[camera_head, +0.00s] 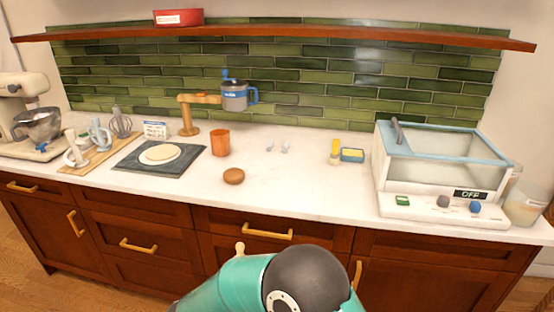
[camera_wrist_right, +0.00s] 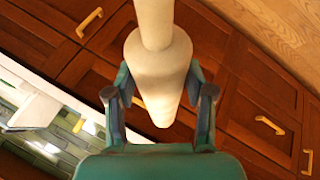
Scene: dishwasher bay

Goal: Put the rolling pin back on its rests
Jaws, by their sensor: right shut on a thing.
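The rolling pin (camera_wrist_right: 160,75) is pale cream with a thick body that narrows to its ends. My right gripper (camera_wrist_right: 160,98) is shut on it in the right wrist view, one finger on each side. In the head view a small cream knob (camera_head: 240,248), which looks like the end of the pin, shows beside my teal right arm, in front of the cabinets; the arm hides the rest. My left gripper is out of view.
A brown round piece (camera_head: 233,176) and an orange cup (camera_head: 220,142) are left of the small blue pieces. A dark mat with pale dough (camera_head: 162,153) lies further left. A butter dish (camera_head: 352,155) and a clear-lidded machine (camera_head: 440,165) stand right. The counter front (camera_head: 310,185) is clear.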

